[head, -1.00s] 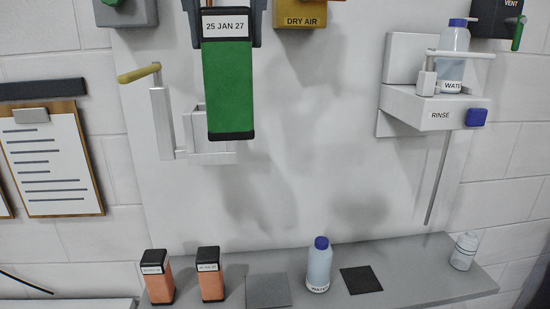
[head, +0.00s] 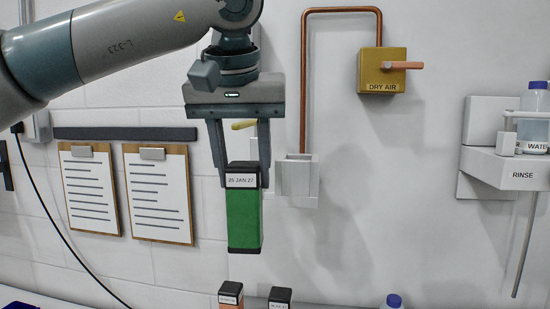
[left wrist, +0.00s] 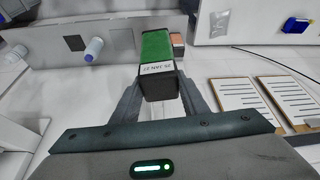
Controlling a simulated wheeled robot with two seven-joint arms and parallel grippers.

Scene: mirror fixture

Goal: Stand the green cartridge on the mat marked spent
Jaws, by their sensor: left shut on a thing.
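The green cartridge (head: 243,220) with a black cap and a label "25 JAN 27" hangs upright in the head view, well above the shelf. My left gripper (head: 243,176) is shut on its top end. The left wrist view also shows the cartridge (left wrist: 156,48) between the fingers. A dark mat (left wrist: 76,43) and a grey mat (left wrist: 122,42) lie on the shelf in the left wrist view. I cannot read any "spent" marking on them. No mat shows in the head view now. My right gripper is not in view.
Two orange cartridges (head: 230,297) (head: 279,298) stand below the green one. A blue-capped bottle (head: 393,301) stands to their right. The wall holds an empty grey holder (head: 297,180), a dry air box (head: 382,72) and a rinse unit (head: 510,172).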

